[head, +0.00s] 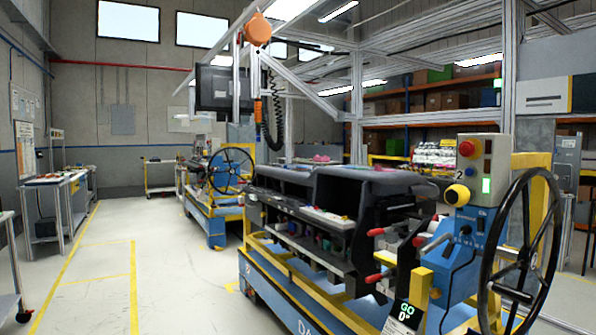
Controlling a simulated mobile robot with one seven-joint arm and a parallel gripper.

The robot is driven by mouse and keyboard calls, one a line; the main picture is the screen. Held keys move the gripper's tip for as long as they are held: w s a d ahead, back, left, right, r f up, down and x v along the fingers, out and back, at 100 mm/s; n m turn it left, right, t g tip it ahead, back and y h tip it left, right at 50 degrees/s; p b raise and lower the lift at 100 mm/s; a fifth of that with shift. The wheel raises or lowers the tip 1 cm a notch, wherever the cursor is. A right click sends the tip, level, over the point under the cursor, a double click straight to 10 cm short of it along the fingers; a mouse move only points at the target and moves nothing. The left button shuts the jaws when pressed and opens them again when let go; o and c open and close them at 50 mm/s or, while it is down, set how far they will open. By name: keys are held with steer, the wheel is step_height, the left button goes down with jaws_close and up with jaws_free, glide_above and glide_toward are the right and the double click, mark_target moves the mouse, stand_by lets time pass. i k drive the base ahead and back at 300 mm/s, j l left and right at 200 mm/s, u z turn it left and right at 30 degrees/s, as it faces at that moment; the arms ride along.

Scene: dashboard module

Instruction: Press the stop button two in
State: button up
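A grey control box (485,170) stands upright on the blue-and-yellow fixture at the right. How far the red button stands out is too small to tell. My gripper is not in view.
A black handwheel (520,250) stands right of the box. A yellow knob (457,195) and red-tipped levers (374,278) stick out below and left. The black dashboard module (340,205) lies left of it. Open floor (110,270) is at the left.

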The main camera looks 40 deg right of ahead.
mark_target(464, 149)
steer(key=z, duration=2.25)
